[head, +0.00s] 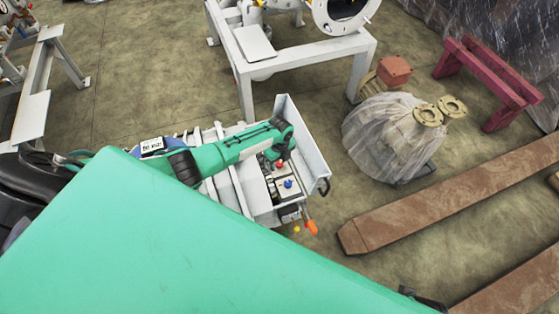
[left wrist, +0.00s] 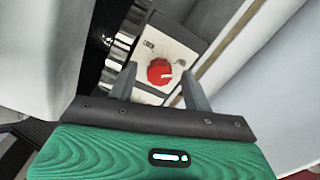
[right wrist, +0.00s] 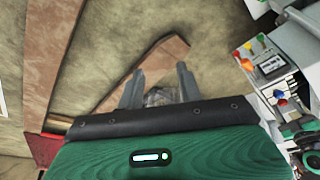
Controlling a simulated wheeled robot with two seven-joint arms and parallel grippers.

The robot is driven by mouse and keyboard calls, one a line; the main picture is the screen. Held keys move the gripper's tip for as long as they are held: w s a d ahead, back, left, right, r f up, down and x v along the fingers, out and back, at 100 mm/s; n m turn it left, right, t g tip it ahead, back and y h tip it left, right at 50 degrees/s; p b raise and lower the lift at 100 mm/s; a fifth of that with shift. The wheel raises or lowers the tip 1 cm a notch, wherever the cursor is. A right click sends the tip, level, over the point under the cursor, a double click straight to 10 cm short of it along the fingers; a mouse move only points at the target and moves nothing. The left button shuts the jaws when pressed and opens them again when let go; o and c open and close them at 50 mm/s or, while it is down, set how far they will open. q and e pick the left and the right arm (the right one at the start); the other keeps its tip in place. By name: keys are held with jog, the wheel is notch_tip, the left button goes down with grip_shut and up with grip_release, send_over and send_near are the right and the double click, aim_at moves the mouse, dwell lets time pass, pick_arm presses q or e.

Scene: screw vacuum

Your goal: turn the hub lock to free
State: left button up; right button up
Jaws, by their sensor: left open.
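A red round knob (left wrist: 160,71) with a small white mark sits on a pale panel (left wrist: 172,46) in the left wrist view; I take it for the hub lock. In the head view a red knob (head: 279,165) shows on the machine, just below my left gripper (head: 282,142). In the left wrist view my left gripper (left wrist: 157,80) is open, its fingers on either side of the red knob; contact cannot be told. My right gripper (right wrist: 158,80) is open and empty, above the floor and well away from the knob in the right wrist view.
A blue knob (head: 288,184) and an orange-red handle (head: 311,228) are on the same machine. A white upright side plate (head: 302,135) stands close to the left gripper. A wrapped item (head: 390,135) and rusty beams (head: 450,200) lie to the right on open floor.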

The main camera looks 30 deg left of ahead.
aim_at(279, 163)
pick_arm(q)
jog(key=shift+r, duration=0.25)
notch_tip(279, 163, up, 13)
jog(key=p, duration=0.2)
jog(key=shift+r+p, duration=0.15)
jog(key=shift+p, duration=0.2)
pick_arm(e)
jog(key=shift+g, duration=0.4)
jog(key=f, duration=0.2)
jog(key=s+f, duration=0.1)
jog(key=f, duration=0.2)
jog(key=shift+s+f, duration=0.15)
jog(key=shift+f, duration=0.15)
